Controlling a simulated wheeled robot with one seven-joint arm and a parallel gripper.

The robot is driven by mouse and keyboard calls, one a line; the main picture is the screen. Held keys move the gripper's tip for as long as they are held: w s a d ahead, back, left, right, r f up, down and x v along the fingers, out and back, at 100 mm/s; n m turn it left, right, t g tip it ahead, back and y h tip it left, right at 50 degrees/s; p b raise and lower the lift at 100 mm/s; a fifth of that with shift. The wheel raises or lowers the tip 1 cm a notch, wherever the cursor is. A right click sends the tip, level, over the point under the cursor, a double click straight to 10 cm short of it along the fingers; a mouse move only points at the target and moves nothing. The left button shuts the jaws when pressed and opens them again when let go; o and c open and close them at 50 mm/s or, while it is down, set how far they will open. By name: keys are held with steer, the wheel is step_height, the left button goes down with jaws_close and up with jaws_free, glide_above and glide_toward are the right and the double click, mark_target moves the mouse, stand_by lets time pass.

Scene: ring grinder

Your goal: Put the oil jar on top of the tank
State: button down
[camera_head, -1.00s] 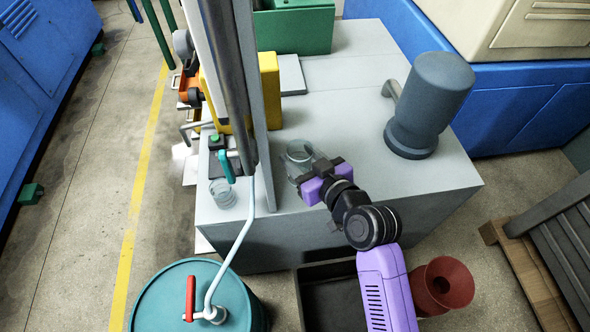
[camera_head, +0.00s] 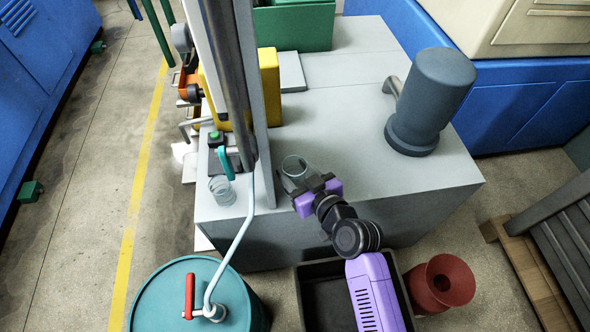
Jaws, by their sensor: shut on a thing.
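A clear, see-through jar (camera_head: 293,167), which looks like the oil jar, is at the front of the grey machine top. My gripper (camera_head: 303,184) is shut on it from the lower right. The jar looks slightly tilted; whether it touches the surface beneath cannot be told. A second clear, ringed round thing (camera_head: 222,191) is at the machine's front left corner. A teal round drum (camera_head: 165,300), perhaps the tank, stands at the bottom left, with a red-handled fitting (camera_head: 190,297) on its lid.
A tall grey post (camera_head: 228,75) and a pale hose (camera_head: 240,235) stand between the jar and the drum. A grey cylinder (camera_head: 430,105) rises from the machine top at the right. A dark open bin (camera_head: 322,300) and a red funnel-shaped thing (camera_head: 445,283) are at the front.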

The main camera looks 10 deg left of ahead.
steer(key=c, duration=0.9)
jaws_free()
steer(key=shift+f, duration=0.1)
steer(key=shift+r, duration=0.2)
steer(key=shift+s+d, duration=0.2)
steer(key=shift+s, duration=0.1)
steer(key=v, duration=1.1)
steer(key=shift+d, duration=0.15)
steer(key=shift+r, duration=0.1)
